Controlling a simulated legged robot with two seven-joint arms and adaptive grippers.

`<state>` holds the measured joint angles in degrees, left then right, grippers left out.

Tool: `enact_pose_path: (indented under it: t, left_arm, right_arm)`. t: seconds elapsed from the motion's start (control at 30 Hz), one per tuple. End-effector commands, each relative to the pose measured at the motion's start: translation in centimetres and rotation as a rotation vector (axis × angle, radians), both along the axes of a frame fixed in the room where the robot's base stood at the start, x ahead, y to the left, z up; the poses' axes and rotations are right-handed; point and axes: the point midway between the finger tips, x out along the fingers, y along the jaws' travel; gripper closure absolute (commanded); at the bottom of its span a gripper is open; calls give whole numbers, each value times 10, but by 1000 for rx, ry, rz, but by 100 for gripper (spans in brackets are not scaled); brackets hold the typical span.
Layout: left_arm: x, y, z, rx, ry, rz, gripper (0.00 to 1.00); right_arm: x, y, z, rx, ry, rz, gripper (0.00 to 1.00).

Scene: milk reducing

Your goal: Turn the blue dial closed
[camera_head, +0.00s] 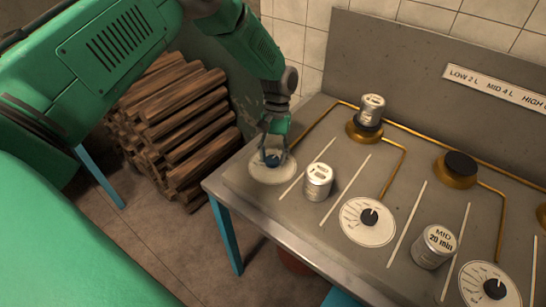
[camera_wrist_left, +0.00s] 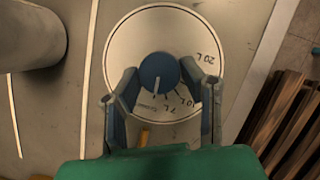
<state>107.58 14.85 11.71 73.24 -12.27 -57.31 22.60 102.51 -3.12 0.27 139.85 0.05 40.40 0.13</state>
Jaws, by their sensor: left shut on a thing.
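The blue dial (camera_head: 272,160) sits on a round white scale plate (camera_head: 262,177) at the left end of the grey counter. My left gripper (camera_head: 273,150) is down over it, with one finger on each side, shut on the dial. In the left wrist view the blue dial (camera_wrist_left: 160,66) is between the fingertips. Its white pointer line faces the bottom of the picture, toward small lettering that is hard to read. Marks 7 L, 10 L and 20 L run round the scale's right side. My right gripper is not in view.
A small metal can (camera_head: 318,182) stands just right of the dial. Another can (camera_head: 373,108) sits on a brass burner behind. Black dials (camera_head: 369,217) and a MID 20 min can (camera_head: 434,247) are further right. Stacked logs (camera_head: 180,125) lie left of the counter.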

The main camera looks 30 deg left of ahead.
Motion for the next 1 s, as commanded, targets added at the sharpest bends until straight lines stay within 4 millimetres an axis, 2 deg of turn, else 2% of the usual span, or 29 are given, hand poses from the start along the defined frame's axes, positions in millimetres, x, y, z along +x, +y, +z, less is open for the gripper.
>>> enact_pose_path:
  t: [0.27,0.7,0.73,0.77,0.8,1.0]
  left_arm:
    - [1,0,0,1,-3,-69,93]
    - [1,0,0,0,-3,-78,93]
    - [1,0,0,0,-3,-78,57]
    - [1,0,0,0,-3,-78,47]
    - [1,0,0,1,-3,-77,44]
    - [0,0,0,0,-2,-77,44]
  right_arm:
    - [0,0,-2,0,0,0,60]
    - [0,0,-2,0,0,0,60]
    - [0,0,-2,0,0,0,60]
    - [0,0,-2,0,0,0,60]
    - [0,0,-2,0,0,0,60]
    - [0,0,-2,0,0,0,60]
